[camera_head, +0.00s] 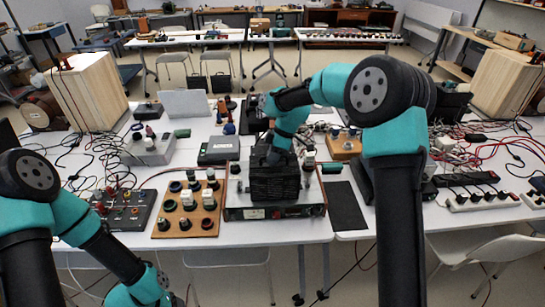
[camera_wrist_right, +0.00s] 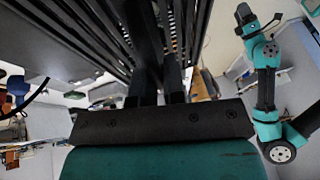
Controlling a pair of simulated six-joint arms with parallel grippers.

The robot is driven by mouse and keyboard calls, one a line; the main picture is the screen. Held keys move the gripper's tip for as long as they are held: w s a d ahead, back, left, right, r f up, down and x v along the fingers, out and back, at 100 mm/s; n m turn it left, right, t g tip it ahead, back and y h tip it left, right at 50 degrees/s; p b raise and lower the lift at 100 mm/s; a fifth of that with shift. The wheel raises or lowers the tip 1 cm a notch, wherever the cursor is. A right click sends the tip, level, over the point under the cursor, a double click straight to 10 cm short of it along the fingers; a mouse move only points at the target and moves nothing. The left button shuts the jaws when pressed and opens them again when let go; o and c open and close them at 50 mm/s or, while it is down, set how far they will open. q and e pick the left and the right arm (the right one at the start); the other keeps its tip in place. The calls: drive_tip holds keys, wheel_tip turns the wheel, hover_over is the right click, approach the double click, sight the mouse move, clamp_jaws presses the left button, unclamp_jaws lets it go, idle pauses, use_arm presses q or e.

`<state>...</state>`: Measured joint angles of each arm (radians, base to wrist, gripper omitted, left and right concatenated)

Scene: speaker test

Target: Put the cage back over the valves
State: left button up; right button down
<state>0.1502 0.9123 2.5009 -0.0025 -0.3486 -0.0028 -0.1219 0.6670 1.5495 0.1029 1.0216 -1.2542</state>
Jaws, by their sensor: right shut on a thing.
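The black slatted cage (camera_head: 275,183) is above the middle of the valve amplifier (camera_head: 240,212), upright or nearly so. I cannot tell whether it touches the chassis. My right gripper (camera_head: 277,153) is shut on the cage's top from above; in the right wrist view its fingers (camera_wrist_right: 157,88) are against the cage's bars (camera_wrist_right: 100,30). Glass-like valves (camera_head: 308,165) show beside the cage; any behind it are hidden. My left arm bends down at lower left, its end cut off by the frame. In the right wrist view my left gripper (camera_wrist_right: 244,14) is small and unclear.
A wooden board with several knobs or valves (camera_head: 187,222) lies left of the amplifier, and a black control box (camera_head: 125,211) beyond it. A dark flat mat (camera_head: 345,206) lies to the right. Cables and power strips (camera_head: 478,200) crowd the right side. The table's front edge is close.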

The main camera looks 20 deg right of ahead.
drive_tip(key=shift+f, duration=0.1)
drive_tip(key=c, duration=1.1)
unclamp_jaws()
drive_tip(key=v, duration=1.7)
drive_tip(key=shift+d, duration=0.1)
